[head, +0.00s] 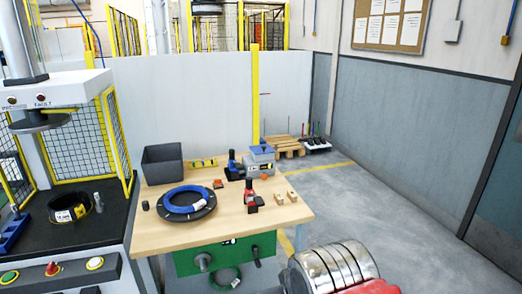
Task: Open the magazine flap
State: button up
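A small grey box with a bluish top (261,154) stands at the back right of the wooden workbench (170,233). It may be the magazine, but no label shows which thing that is. I cannot make out a flap on it or whether one is open or shut. My gripper is not in view.
On the bench are a blue coil on a dark disc (188,203), a dark grey bin (163,164), a red-and-black tool (251,197), a blue-and-black tool (234,167) and small wooden blocks (285,197). A press machine (42,118) stands left. The floor at right is clear.

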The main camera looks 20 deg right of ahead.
aim_at(264, 148)
jog(key=z, duration=0.15)
jog(key=i, duration=1.1)
jog(key=u, duration=0.35)
jog(key=i, duration=0.75)
jog(key=u, duration=0.4)
